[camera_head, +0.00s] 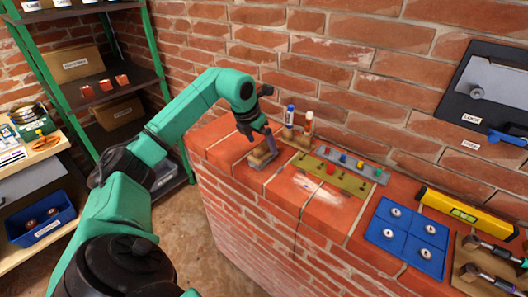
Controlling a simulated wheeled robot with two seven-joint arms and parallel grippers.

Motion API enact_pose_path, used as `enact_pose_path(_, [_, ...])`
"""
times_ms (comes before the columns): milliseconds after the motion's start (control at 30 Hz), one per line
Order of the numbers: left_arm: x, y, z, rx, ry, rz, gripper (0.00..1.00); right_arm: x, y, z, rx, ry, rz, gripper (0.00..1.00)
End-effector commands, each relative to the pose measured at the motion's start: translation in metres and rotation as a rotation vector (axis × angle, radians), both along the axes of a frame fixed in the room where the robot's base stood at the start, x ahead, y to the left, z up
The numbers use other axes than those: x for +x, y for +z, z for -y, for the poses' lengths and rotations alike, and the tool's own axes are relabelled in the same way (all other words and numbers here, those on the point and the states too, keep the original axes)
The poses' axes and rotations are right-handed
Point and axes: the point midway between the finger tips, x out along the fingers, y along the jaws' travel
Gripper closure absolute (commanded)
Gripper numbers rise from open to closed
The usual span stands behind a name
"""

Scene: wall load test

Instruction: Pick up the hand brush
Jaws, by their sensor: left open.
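A tan wooden piece (262,158), which looks like the hand brush, lies at the far left end of the brick ledge. My left gripper (267,141) is right over it, pointing down, with the jaws open. The gripper hides part of the piece, and I cannot tell whether the fingers touch it. My right gripper is not in view.
Two upright tubes (290,117) stand just right of the gripper, near the wall. An olive strip (345,182), a grey strip with coloured knobs (352,164), a blue tray (382,240) and a yellow level (466,212) lie farther right. White dust (318,188) marks the ledge.

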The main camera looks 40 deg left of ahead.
Motion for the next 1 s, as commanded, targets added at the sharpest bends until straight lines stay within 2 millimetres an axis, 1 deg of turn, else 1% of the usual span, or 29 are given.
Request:
enact_pose_path(67, [0.004,-0.007,0.000,-0.002,0.000,-0.002,0.05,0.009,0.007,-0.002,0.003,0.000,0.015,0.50])
enact_pose_path(167, [0.013,-0.023,0.001,-0.005,-0.001,-0.004,0.05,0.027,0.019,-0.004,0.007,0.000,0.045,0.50])
enact_pose_path(233, [0.019,-0.037,0.001,-0.004,-0.001,-0.003,0.05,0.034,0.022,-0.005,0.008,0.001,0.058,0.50])
enact_pose_path(333, [0.023,-0.048,0.000,-0.001,0.000,-0.001,0.05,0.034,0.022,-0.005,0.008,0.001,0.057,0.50])
enact_pose_path(500, [0.023,-0.050,0.000,0.000,-0.001,0.000,0.05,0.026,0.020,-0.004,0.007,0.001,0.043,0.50])
enact_pose_path(533, [0.023,-0.049,0.000,0.000,-0.001,0.000,0.09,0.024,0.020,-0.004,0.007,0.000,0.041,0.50])
enact_pose_path(567, [0.023,-0.049,0.000,0.000,-0.001,0.000,0.20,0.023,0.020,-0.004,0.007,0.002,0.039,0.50])
enact_pose_path(600, [0.023,-0.049,0.000,0.000,-0.001,0.000,0.36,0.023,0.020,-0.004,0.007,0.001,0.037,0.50])
enact_pose_path(667, [0.023,-0.049,0.000,0.000,-0.001,0.000,0.59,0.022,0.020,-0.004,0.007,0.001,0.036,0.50])
enact_pose_path(700, [0.023,-0.049,0.000,0.000,-0.001,0.000,0.74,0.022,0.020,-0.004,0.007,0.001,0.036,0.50])
enact_pose_path(767, [0.023,-0.049,0.000,0.000,-0.001,0.001,0.97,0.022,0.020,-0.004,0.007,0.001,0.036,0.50])
enact_pose_path(800, [0.023,-0.049,0.000,0.000,-0.001,0.001,1.00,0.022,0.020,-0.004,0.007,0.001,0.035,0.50])
enact_pose_path(1000, [0.023,-0.048,0.000,0.000,-0.001,0.002,1.00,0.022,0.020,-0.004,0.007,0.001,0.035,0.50])
